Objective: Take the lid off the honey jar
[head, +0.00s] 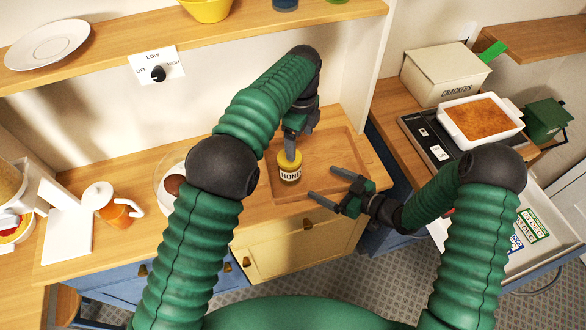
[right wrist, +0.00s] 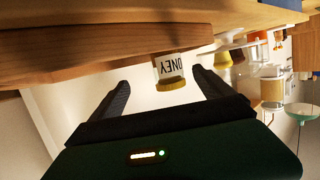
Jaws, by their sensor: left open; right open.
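The honey jar (head: 289,173) stands upright in a shallow wooden tray (head: 345,143), with its yellow lid (head: 287,158) on top. My left gripper (head: 291,155) points down right over the lid; its fingers overlap in the head view and hide part of the lid. It is open; I cannot tell whether it touches the lid. My right gripper (head: 321,181) is open, to the right of the jar, fingers pointing left towards it. In the right wrist view the jar (right wrist: 167,66) appears upside down beyond and between the open fingers (right wrist: 160,78), lid (right wrist: 171,84) lowest in the picture.
A glass bowl (head: 160,199) and an orange jug (head: 118,214) stand left on the counter. At right are a crackers box (head: 440,78), a baking dish (head: 482,120) and an open drawer (head: 495,255) with packets. A shelf (head: 130,45) runs above.

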